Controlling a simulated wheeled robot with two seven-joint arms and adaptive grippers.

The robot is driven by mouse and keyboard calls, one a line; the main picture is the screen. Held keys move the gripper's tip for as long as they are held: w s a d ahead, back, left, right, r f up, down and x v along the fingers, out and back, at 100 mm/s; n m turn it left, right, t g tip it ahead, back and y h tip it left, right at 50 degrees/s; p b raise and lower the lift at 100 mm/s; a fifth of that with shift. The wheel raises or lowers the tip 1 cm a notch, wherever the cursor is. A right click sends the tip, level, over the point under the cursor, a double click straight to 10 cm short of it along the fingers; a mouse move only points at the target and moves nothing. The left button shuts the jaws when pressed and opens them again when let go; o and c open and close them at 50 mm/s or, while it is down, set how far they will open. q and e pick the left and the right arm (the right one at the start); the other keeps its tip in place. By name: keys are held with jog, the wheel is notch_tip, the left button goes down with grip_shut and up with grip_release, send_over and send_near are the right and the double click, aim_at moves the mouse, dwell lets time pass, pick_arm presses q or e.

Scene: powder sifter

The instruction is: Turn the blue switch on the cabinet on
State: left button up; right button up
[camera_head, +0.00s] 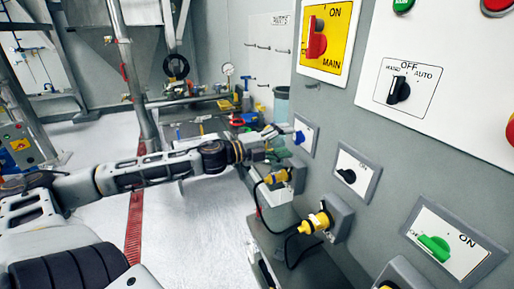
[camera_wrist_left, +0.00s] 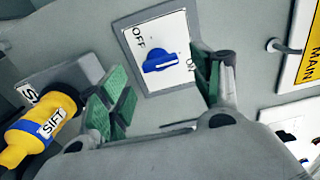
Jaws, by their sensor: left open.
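The blue switch (camera_wrist_left: 160,61) sits on a white plate marked OFF at the upper left and ON at the right in the left wrist view. Its handle lies crosswise on the plate; I cannot tell its setting for certain. It also shows in the head view (camera_head: 300,137), small, on the cabinet (camera_head: 327,118). My left gripper (camera_wrist_left: 160,87) is open, its green-padded fingers on either side of the switch in the picture and apart from it. In the head view the left gripper (camera_head: 284,142) is in front of the switch, partly hard to make out. My right gripper is not in view.
Nearby on the cabinet are a black switch (camera_head: 347,175), a green switch (camera_head: 435,247) and a red MAIN switch (camera_head: 316,38). Yellow plugs (camera_head: 314,222) stick out below. A yellow SIFT plug (camera_wrist_left: 40,130) is close left of the gripper. A bench with tools stands behind.

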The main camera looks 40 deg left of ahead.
pick_arm(q)
jog(key=shift+v, duration=0.95)
jog(key=v, duration=0.7)
dwell(1.0)
dwell(0.5)
